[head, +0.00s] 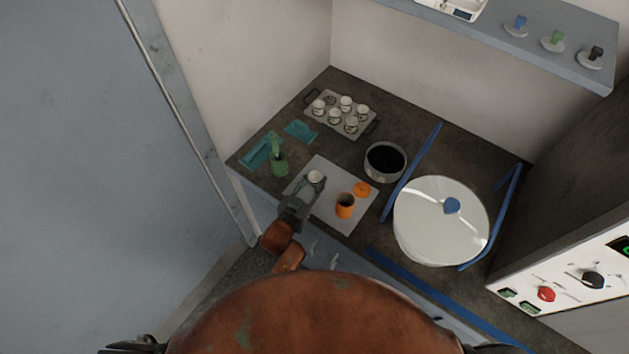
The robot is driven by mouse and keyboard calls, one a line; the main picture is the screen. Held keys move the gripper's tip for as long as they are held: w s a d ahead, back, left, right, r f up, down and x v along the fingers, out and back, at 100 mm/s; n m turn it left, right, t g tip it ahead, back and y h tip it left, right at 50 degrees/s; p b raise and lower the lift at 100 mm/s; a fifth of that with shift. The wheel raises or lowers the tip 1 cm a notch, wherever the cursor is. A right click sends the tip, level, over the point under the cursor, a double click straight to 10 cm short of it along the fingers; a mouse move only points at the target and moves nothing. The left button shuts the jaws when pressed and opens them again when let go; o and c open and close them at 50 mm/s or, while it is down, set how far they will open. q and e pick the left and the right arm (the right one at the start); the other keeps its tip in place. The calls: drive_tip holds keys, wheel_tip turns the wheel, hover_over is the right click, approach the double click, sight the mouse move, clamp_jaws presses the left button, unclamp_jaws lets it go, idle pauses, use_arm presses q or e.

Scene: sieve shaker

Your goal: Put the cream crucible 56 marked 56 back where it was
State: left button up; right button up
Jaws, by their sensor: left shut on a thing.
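A small cream crucible (315,176) is at the fingertips of my left gripper (311,184), over the far left part of a light grey mat. My left gripper is shut on it. Its number is too small to read, and I cannot tell whether it touches the mat. A grey tray (364,128) with dark handles stands at the back left of the bench. Several similar cream crucibles (351,125) stand upright on it, with a bare spot with a dark mark (330,99) at its far side. My right gripper is not in view.
On the mat (329,221) stand an open orange jar (345,206) and its orange lid (361,189). A green bottle (279,164) and teal items (301,132) are left. A dark-filled sieve pan (385,162) and a big white-lidded round vessel (438,225) are right.

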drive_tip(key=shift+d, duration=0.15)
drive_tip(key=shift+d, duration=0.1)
use_arm(q)
drive_tip(key=shift+f, duration=0.15)
drive_tip(key=o, duration=1.2)
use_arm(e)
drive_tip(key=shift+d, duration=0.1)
